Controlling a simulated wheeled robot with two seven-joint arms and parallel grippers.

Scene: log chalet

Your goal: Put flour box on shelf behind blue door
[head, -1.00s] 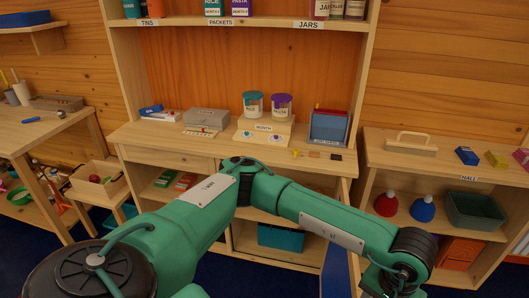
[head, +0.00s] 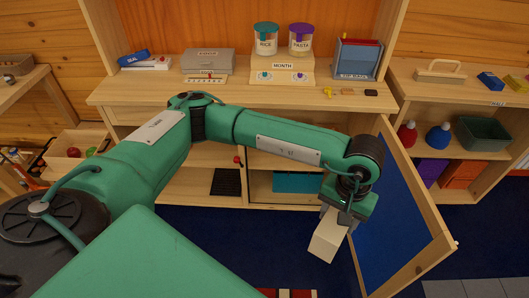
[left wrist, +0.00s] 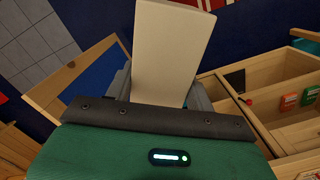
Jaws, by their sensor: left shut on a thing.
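My left gripper (head: 343,212) is shut on a plain cream box, the flour box (head: 327,238), and holds it tilted in the air in front of the cupboard. The box also shows in the left wrist view (left wrist: 170,50), sticking out from between the fingers; no label is readable. The blue door (head: 392,215) stands open, just right of the gripper. The lower cupboard left of the door has a shelf (head: 285,162); my left arm partly hides it. My right gripper is not in view.
Right of the door is a side shelf with a green crate (head: 482,134).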

